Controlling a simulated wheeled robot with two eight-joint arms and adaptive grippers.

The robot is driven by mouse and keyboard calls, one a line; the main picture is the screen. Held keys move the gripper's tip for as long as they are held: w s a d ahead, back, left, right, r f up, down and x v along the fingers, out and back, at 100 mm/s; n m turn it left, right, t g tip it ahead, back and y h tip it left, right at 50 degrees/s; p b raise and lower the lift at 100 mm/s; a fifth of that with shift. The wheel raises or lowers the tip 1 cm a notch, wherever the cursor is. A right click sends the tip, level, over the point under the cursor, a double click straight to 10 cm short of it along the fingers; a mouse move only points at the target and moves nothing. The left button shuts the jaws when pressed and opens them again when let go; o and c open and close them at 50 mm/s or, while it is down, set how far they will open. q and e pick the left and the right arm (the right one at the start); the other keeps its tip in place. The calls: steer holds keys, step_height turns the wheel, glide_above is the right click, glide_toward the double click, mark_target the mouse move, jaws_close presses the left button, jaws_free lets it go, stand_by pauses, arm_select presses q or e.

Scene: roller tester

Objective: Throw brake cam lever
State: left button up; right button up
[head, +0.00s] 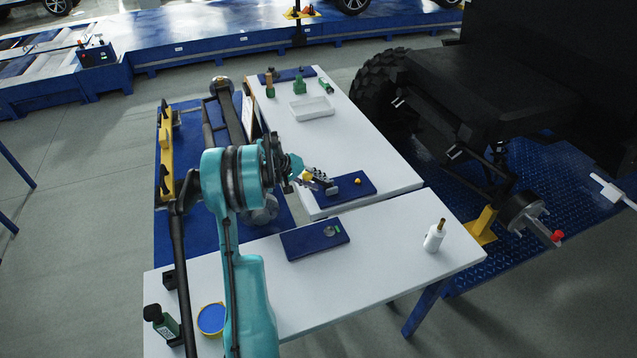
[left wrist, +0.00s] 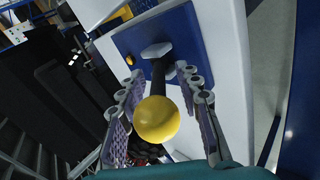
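A lever with a yellow ball knob (left wrist: 156,119) and a black shaft (left wrist: 158,75) rises from a grey base (left wrist: 157,50) on a blue plate (left wrist: 185,30). In the head view the grey base (head: 331,190) sits on the blue plate (head: 350,192), and the yellow knob (head: 306,176) is partly hidden by my left gripper (head: 314,179). In the left wrist view my left gripper (left wrist: 160,112) is open, its fingers on either side of the knob and shaft, with gaps visible. My right gripper is not in view.
A small orange knob (head: 358,181) sits beside the base. Another blue plate (head: 314,239), a white bottle (head: 434,236) and a blue-topped tub (head: 211,318) stand on the near table. A white tray (head: 312,108) is farther back. A vehicle hub arm with a red end (head: 557,236) is at right.

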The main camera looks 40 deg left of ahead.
mark_target(303, 175)
arm_select(q)
steer(key=v, duration=1.1)
